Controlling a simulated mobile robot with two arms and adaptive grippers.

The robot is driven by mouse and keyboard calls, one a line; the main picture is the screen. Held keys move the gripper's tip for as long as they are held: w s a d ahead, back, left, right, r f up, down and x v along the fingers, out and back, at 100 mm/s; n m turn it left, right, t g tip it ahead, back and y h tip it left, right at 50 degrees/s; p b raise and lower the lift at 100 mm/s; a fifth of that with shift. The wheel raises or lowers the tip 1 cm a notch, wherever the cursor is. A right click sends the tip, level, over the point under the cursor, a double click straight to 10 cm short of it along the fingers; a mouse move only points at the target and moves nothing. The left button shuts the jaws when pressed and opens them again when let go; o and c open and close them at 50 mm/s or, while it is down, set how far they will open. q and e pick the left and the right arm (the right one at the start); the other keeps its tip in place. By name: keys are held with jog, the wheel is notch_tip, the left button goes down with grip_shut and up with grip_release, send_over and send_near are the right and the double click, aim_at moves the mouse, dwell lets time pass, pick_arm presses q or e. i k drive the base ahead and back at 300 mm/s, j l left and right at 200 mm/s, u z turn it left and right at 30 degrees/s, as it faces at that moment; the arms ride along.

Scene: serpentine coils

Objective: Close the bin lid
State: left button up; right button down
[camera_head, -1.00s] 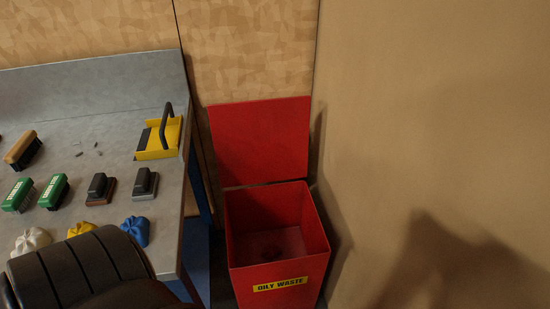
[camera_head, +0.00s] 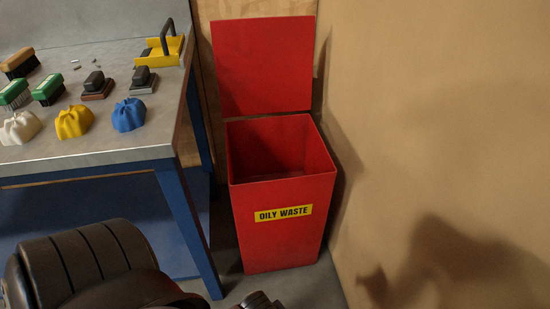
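The red bin (camera_head: 283,232) stands on the floor between the bench and the wall, with a yellow "OILY WASTE" label on its front. Its red lid (camera_head: 263,66) is open, standing up behind the bin opening and leaning against the back wall. The part of the bin's inside that shows looks empty. A dark part of my arm fills the lower left, with a small dark piece at the bottom edge in front of the bin. I see no fingers of either gripper.
A metal bench (camera_head: 100,148) with blue legs stands left of the bin. It holds brushes, sanding blocks, a yellow tray (camera_head: 160,51) with a black handle, and white, yellow and blue cloths (camera_head: 128,115). A tan wall (camera_head: 430,120) closes the right side. A shadow falls on it.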

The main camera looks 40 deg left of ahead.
aim_at(264, 65)
jog(key=u, duration=1.2)
